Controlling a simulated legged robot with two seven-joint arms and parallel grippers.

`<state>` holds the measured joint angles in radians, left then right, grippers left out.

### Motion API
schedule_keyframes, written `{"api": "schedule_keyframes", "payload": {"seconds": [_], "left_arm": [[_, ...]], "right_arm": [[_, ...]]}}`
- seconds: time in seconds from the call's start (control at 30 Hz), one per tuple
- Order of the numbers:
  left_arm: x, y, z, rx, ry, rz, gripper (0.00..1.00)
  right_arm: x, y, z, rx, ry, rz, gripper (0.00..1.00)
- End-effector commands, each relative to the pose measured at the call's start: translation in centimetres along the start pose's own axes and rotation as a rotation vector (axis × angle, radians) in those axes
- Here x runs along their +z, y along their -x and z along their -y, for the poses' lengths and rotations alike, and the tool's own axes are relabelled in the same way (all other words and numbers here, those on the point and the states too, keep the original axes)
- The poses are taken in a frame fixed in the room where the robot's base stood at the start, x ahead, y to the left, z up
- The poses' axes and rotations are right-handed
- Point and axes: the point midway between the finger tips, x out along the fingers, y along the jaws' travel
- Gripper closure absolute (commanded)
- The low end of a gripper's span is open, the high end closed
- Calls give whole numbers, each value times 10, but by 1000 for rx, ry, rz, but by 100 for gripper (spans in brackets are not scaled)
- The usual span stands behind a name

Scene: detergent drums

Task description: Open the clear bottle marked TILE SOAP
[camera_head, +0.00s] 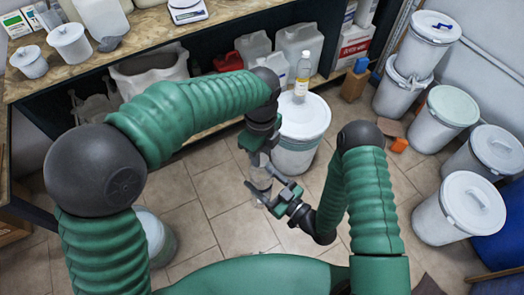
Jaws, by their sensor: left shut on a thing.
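A small clear bottle (262,182) is between my two grippers, above the tiled floor. My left gripper (260,164) comes down from above and is shut on the bottle's upper part. My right gripper (270,192) is close to the bottle's lower part, coming from the lower right. Whether its fingers touch the bottle or are closed is not clear. The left gripper hides the bottle's top, and no marking on it is readable. Another clear bottle with yellowish contents (302,76) stands upright on the white lidded drum (300,122); its label is too small to read.
A wooden bench (150,38) runs along the back left, with tubs and a scale (187,10). Jugs (299,46) stand on the shelf beneath. Several lidded drums (472,207) line the right side. Open tiled floor (215,225) lies below my grippers.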

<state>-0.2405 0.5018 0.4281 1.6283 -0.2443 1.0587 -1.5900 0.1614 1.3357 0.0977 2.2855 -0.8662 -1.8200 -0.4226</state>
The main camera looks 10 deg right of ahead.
Motion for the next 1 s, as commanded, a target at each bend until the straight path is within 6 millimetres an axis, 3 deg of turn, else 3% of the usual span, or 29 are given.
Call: {"api": "schedule_keyframes", "payload": {"seconds": [0.3,0.5,0.63,0.93,0.97,1.0], "left_arm": [[-5,3,-1,-14,1091,2,100],[-5,3,-2,-14,1629,5,100],[-5,3,-3,-15,1774,6,100],[-3,3,-3,-17,1796,8,100],[-3,3,-3,-17,1796,8,67],[-3,3,-3,-17,1795,8,62]], "right_arm": [[-1,-1,4,-12,2,-2,100],[-1,-1,5,-13,1,-3,100],[-1,-1,5,-12,1,-3,100],[-1,0,4,-11,1,-3,100],[-1,0,4,-11,0,-3,100],[-1,0,4,-11,0,-3,100]]}}
